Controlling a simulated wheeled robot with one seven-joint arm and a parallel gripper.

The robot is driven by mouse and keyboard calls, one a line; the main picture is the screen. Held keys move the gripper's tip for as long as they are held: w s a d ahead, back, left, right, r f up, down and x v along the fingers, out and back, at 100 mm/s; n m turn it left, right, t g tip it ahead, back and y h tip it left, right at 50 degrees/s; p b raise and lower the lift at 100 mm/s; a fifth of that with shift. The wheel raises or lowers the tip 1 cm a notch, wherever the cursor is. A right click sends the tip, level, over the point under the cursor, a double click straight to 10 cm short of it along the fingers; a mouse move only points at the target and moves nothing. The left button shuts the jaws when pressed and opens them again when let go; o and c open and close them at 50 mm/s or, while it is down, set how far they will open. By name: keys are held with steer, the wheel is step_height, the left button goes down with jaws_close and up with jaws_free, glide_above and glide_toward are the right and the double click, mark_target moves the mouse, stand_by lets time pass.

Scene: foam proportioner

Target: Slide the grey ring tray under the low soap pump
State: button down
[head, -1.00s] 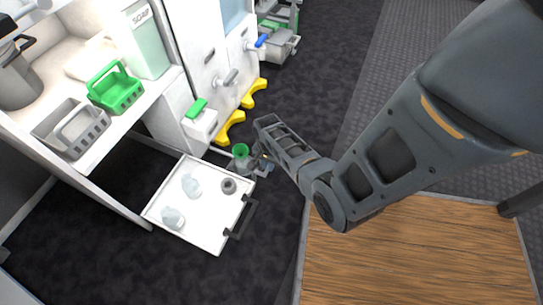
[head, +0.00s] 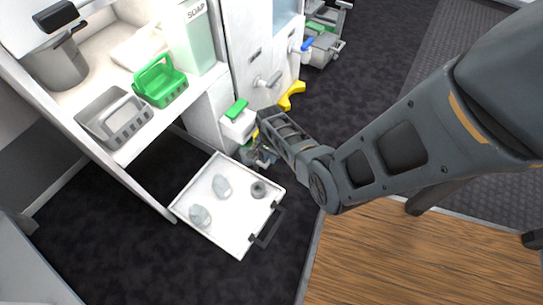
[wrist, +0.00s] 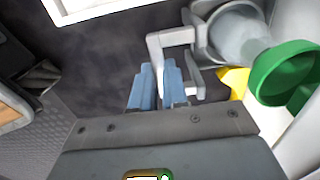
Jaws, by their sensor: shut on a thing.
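The low soap pump (head: 237,126) is a white box with a green lever (head: 236,109) on the cabinet's front. My gripper (wrist: 157,86) has blue fingers closed on the light grey handle of the ring tray (wrist: 168,37). The tray's ring holds a clear, flared cup (wrist: 240,36) with a green rim (wrist: 283,72), tilted-looking in the wrist view. In the head view, my gripper (head: 264,156) is low and just right of the pump. The tray there is small and partly hidden, and I cannot tell whether it is fully under the pump.
An open white drawer (head: 243,232) with a dark handle lies just below my gripper, holding several pale items. A yellow foot (head: 291,96) sticks out right of the pump. Green (head: 160,80) and grey (head: 114,118) baskets stand on the shelf.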

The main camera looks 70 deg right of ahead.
steer(key=shift+w, duration=0.35)
steer(key=c, duration=1.1)
jaws_free()
steer(key=shift+c, duration=0.2)
steer(key=shift+s+r+p, duration=0.1)
steer(key=shift+r+p, duration=2.2)
steer(key=shift+r, duration=1.6)
